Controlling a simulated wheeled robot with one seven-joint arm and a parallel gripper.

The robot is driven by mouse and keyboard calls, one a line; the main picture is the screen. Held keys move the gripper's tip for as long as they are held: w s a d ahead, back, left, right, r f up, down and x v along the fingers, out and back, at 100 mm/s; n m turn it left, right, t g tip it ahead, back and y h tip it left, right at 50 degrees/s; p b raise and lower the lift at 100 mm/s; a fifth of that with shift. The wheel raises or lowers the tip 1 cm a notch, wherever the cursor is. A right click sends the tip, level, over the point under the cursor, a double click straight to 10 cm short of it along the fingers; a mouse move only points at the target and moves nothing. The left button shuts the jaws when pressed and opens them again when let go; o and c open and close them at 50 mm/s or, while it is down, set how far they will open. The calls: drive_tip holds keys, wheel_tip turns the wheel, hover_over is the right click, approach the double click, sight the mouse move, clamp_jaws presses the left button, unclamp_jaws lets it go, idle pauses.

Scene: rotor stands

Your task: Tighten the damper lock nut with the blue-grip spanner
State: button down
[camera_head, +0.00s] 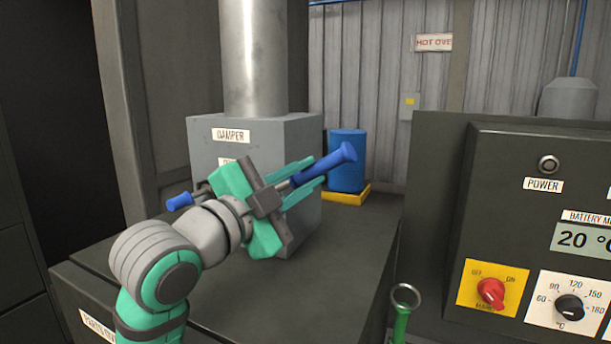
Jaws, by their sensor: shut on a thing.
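The grey damper box (303,135), labelled DAMPER, stands on the dark cabinet top with a metal pipe (252,60) rising from it. My gripper (308,177) is in front of the box, its two green fingers shut on the blue-grip spanner. The blue grip (335,158) of the spanner sticks out past the fingertips, up and to the right. The spanner's head and the lock nut are hidden or cannot be made out behind my gripper. A short lever with a blue end (180,201) shows left of my gripper.
A green-handled tool with a ring end (405,297) stands upright beside the cabinet's right edge. The control panel (500,190), with a red switch (491,292) and a dial (570,307), is at right. A blue drum (347,160) stands behind. The cabinet top (335,265) is clear at front right.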

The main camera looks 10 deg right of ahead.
drive_tip(key=shift+s+a, duration=0.55)
drive_tip(key=shift+s, duration=0.2)
drive_tip(key=shift+s+a, duration=0.5)
drive_tip(key=shift+s, duration=0.2)
drive_tip(key=shift+s+a, duration=0.1)
